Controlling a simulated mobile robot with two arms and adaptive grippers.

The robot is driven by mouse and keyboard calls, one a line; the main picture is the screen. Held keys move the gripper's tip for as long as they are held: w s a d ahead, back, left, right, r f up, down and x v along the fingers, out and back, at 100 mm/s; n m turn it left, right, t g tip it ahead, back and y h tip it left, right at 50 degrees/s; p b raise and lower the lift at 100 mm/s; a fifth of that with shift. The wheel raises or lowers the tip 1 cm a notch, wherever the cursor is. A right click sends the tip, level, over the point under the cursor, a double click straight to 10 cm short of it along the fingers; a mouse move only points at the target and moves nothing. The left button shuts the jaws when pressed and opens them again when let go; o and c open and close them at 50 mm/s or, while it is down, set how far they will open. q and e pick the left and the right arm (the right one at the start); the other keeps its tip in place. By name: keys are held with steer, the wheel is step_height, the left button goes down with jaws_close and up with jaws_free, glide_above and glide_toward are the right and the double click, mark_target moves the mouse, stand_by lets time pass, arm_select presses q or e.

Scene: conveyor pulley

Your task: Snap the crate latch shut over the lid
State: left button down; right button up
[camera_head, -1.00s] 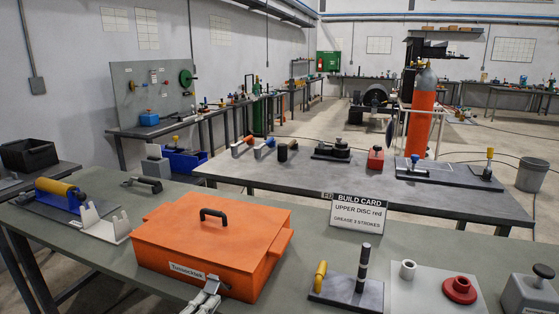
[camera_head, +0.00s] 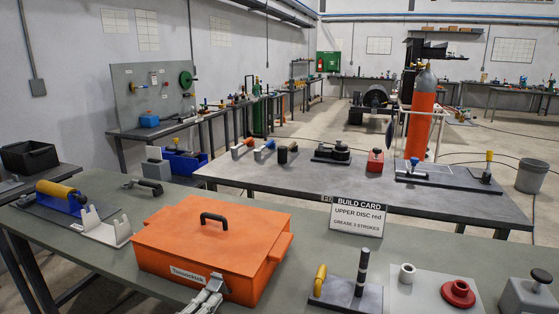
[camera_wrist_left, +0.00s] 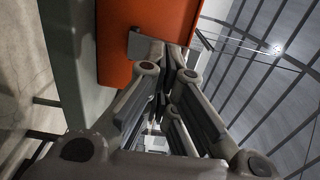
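The orange crate (camera_head: 265,278) stands on the near bench with its orange lid (camera_head: 180,233) down, a black handle on top and a white label on the front. My left gripper (camera_head: 215,282) is at the crate's front, right of the label, and hides most of the latch area. In the left wrist view the crate (camera_wrist_left: 115,70) is at top, with a small grey metal piece (camera_wrist_left: 134,46), perhaps part of the latch, beside the fingertips (camera_wrist_left: 165,50). The fingers look closed together; I see nothing clearly gripped. The latch's angle is hidden. My right gripper is out of view.
A grey cradle (camera_head: 105,228) and a yellow roller (camera_head: 58,189) lie left of the crate. A yellow-handled stand (camera_head: 345,292) and a plate with a red disc (camera_head: 457,293) lie right. A build card (camera_head: 357,214) stands behind. Some bench beyond the crate is clear.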

arm_select(q)
steer(key=shift+w+d+r+p, duration=0.15)
steer(key=shift+w+r+p, duration=0.25)
steer(key=shift+r+p, duration=0.15)
steer(key=shift+f, duration=0.1)
steer(key=b+v, duration=0.1)
steer(key=v, duration=0.6)
steer(key=shift+f, duration=0.35)
steer(key=shift+f, duration=0.1)
